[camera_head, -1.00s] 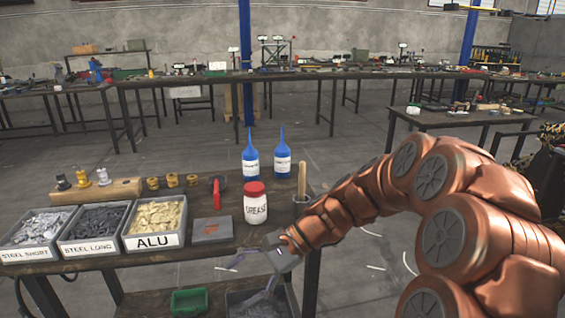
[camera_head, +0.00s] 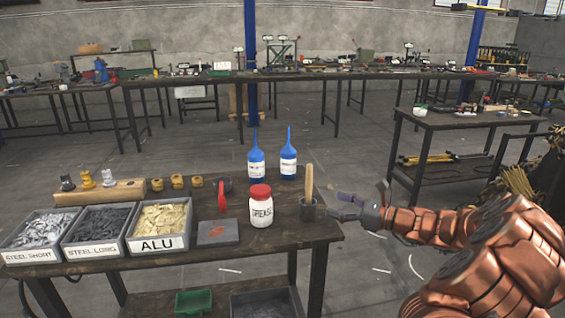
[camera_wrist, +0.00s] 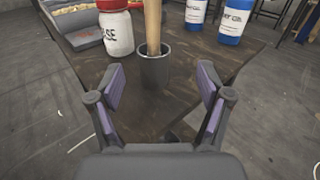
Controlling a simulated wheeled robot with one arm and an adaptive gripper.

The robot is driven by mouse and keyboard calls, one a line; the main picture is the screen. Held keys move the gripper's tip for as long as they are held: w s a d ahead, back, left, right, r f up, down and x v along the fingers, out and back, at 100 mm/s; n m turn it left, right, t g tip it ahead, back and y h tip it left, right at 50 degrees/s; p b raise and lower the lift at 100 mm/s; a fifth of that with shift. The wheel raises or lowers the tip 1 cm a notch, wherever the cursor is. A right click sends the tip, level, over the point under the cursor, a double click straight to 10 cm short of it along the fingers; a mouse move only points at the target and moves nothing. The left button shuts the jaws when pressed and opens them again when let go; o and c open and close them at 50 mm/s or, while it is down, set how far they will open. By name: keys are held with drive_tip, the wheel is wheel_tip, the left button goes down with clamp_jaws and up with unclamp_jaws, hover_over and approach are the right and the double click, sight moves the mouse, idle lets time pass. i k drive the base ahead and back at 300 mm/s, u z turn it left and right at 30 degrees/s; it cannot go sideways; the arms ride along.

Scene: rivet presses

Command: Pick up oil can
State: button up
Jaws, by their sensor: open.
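Two blue oil cans with long thin spouts and white labels stand upright at the back right of the workbench: a left oil can (camera_head: 256,164) and a right oil can (camera_head: 288,166). Their lower parts also show at the top of the wrist view, the left one (camera_wrist: 196,10) and the right one (camera_wrist: 235,20). My gripper (camera_head: 342,204) is off the right edge of the bench, in front and to the right of the cans. In the wrist view its fingers (camera_wrist: 158,88) are spread and empty, facing a dark cup (camera_wrist: 154,70) with a wooden handle.
The dark cup (camera_head: 308,211) with the wooden handle and a grease jar (camera_head: 261,211) stand near the bench's right end, before the cans. Part bins (camera_head: 158,244) fill the left front.

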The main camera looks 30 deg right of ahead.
sight(288, 154)
drive_tip(key=i, duration=0.9)
drive_tip(key=z, duration=0.05)
